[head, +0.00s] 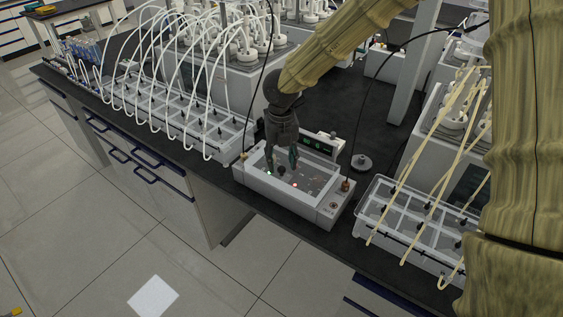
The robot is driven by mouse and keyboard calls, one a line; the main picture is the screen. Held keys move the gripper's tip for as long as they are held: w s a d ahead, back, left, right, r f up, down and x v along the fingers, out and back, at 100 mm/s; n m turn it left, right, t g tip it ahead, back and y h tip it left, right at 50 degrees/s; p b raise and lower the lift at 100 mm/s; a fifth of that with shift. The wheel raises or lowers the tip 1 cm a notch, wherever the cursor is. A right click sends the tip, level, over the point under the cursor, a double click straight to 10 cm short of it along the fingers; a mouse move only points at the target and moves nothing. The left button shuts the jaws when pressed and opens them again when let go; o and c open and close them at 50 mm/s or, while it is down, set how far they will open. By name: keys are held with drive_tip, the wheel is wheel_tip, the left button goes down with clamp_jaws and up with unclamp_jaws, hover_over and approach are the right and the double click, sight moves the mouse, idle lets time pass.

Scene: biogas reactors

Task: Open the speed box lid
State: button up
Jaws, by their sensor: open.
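The speed box (262,196) is a white box in the middle of the bench, with a small green light and a red light inside. Its lid (312,181) looks like a clear panel over the top and appears closed, but the edges are hard to make out. My gripper (281,163) points down over the box, with its two dark fingers apart. A small dark knob shows between and just below the fingertips. I cannot tell whether the fingers touch it. My fingers hide part of the box's back side.
A box with a green digital display (318,142) stands right behind. A round grey disc (361,162) lies to the right. Tube racks stand left (190,118) and right (415,222), with white and yellowish tubes.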

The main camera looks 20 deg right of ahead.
drive_tip(key=shift+f, duration=1.15)
drive_tip(key=shift+c, duration=0.2)
clamp_jaws()
